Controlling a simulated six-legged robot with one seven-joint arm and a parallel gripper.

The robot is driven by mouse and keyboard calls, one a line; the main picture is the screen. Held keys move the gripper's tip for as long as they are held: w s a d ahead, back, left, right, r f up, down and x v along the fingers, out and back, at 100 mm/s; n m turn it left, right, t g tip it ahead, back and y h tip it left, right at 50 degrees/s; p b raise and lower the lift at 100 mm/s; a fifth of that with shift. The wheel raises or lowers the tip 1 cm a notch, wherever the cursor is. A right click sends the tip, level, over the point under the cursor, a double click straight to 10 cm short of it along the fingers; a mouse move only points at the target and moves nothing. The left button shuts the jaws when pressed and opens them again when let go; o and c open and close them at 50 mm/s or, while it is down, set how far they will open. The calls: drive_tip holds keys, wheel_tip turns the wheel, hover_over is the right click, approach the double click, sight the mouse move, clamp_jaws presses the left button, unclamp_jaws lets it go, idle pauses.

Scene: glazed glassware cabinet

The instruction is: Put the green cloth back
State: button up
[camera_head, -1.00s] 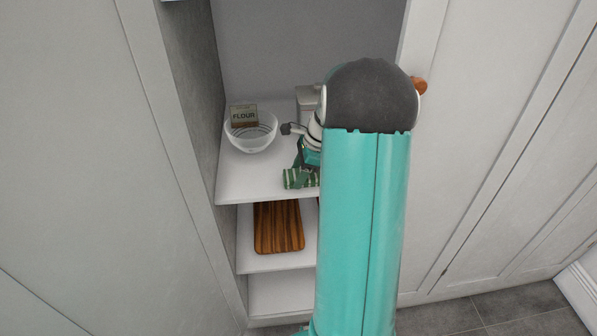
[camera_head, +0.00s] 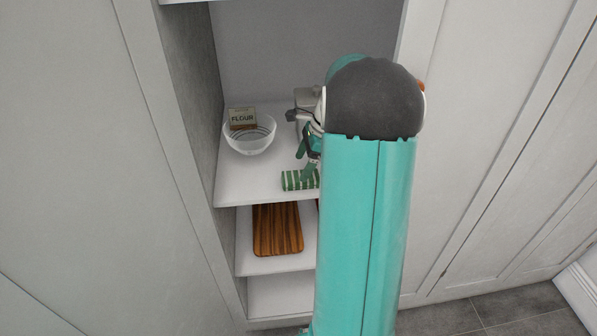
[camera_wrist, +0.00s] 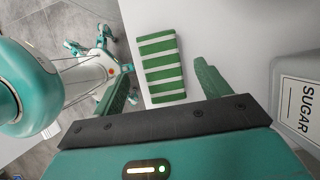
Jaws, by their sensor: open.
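The green cloth (camera_head: 296,181), folded with white stripes, lies flat on the cabinet shelf (camera_head: 255,182) at its front edge. It also shows in the wrist view (camera_wrist: 161,68), between my two fingers as seen from above. My gripper (camera_wrist: 165,66) is open, with one green finger on each side of the cloth, and holds nothing. I cannot tell exactly how high the fingers are over the shelf. In the head view my gripper (camera_head: 307,160) is partly hidden by my arm, just behind and above the cloth, whose right end is covered.
A glass bowl (camera_head: 249,141) with a flour box (camera_head: 243,117) stands on the shelf's left. A sugar canister (camera_wrist: 293,104) stands close to my gripper. A striped wooden board (camera_head: 277,230) lies on the shelf below. The cabinet's side wall (camera_head: 190,100) bounds the left.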

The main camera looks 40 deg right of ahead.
sight(313, 175)
drive_tip(key=v, duration=0.7)
drive_tip(key=s+a+r+n+h, duration=0.1)
drive_tip(key=a+r+n, duration=0.1)
drive_tip(key=a+n, duration=0.35)
drive_tip(key=s+a+r+n+h, duration=0.1)
drive_tip(key=a+r+n, duration=0.2)
drive_tip(key=a, duration=0.5)
drive_tip(key=s+a+r+n+h, duration=0.1)
drive_tip(key=s+a+r+n, duration=0.1)
drive_tip(key=a+n, duration=0.35)
drive_tip(key=s+a+n+t, duration=0.3)
drive_tip(key=s+a+n, duration=0.7)
drive_tip(key=a, duration=0.5)
drive_tip(key=shift+s+f+n+h, duration=0.4)
drive_tip(key=shift+f+n, duration=0.05)
drive_tip(key=shift+n, duration=0.05)
